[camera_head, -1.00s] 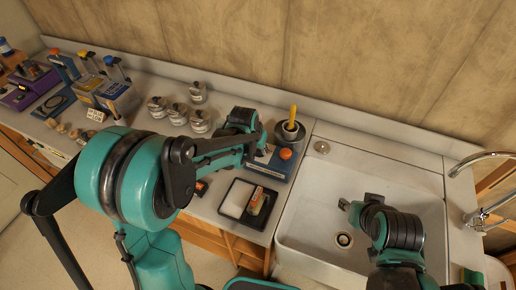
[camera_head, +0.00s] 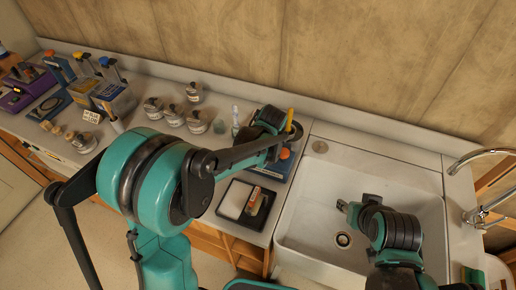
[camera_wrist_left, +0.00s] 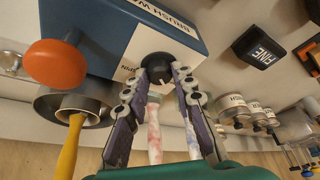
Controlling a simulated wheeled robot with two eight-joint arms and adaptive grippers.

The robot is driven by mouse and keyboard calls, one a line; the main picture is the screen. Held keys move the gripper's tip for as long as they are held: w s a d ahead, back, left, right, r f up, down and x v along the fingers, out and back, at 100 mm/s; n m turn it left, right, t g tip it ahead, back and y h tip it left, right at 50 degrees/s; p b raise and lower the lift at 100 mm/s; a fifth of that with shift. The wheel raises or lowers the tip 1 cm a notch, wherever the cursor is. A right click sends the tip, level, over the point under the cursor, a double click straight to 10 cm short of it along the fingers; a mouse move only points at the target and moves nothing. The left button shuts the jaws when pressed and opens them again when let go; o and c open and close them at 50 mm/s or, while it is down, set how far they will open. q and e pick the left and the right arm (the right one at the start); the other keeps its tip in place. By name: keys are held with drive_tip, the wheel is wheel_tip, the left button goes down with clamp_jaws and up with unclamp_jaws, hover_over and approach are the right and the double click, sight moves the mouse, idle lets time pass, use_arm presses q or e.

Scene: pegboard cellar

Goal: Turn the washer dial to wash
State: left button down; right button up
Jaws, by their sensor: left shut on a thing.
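The washer is a blue box (camera_head: 283,166) with an orange knob (camera_head: 284,153), left of the sink; my left arm partly covers it. In the left wrist view the blue box (camera_wrist_left: 190,22) shows a white label with partly readable lettering, the orange knob (camera_wrist_left: 55,63) and a black round dial (camera_wrist_left: 158,68). My left gripper (camera_wrist_left: 160,74) has its two fingers on either side of the dial and is shut on it. In the head view its fingers are hidden behind the arm. My right gripper (camera_head: 344,206) is over the sink, apart from the washer; its opening is unclear.
A metal pot (camera_wrist_left: 72,106) with a yellow handle (camera_wrist_left: 68,150) stands close beside the washer. A black tray (camera_head: 229,215) holds a pad and a block. Several jars (camera_head: 172,116) stand left on the counter. The sink (camera_head: 300,235) and faucet (camera_head: 485,210) are right.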

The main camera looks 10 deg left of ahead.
use_arm(q)
drive_tip(key=shift+n, duration=0.3)
idle(0.4)
drive_tip(key=c, duration=1.3)
unclamp_jaws()
drive_tip(key=shift+o, duration=0.2)
drive_tip(key=shift+r, duration=0.1)
drive_tip(key=v, duration=1.1)
drive_tip(key=shift+d+r, duration=0.25)
drive_tip(key=shift+r, duration=0.15)
drive_tip(key=s+a+f+m+t+h+b, duration=0.1)
drive_tip(key=s+a+f+m+b, duration=0.1)
drive_tip(key=s, duration=0.7)
drive_tip(key=s+a+f+m+t+h+b, duration=0.1)
drive_tip(key=s+a+f+m+t+b, duration=0.1)
drive_tip(key=s+a+f+m, duration=0.2)
drive_tip(key=s+a+m, duration=0.1)
drive_tip(key=s+a, duration=0.2)
drive_tip(key=s, duration=0.2)
drive_tip(key=shift+a, duration=0.15)
